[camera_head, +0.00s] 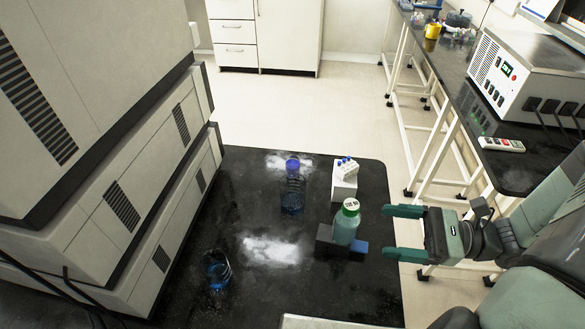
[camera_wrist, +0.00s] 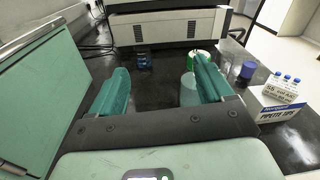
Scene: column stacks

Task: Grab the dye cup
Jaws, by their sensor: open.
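The likely dye cup, a small clear open cup with blue liquid (camera_head: 217,271), stands on the black bench top at the lower left of the head view. It also seems to show as a small blue shape (camera_wrist: 143,60) at the far side in the wrist view. My gripper (camera_head: 390,232) is open and empty at the right, its fingers pointing left, well apart from the cup.
A green-capped bottle (camera_head: 344,229) stands just off my fingertips, beside dark and blue blocks (camera_head: 357,251). Behind are a blue-capped bottle (camera_head: 292,197) and a white box with vials (camera_head: 344,184). A large machine (camera_head: 120,200) borders the left.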

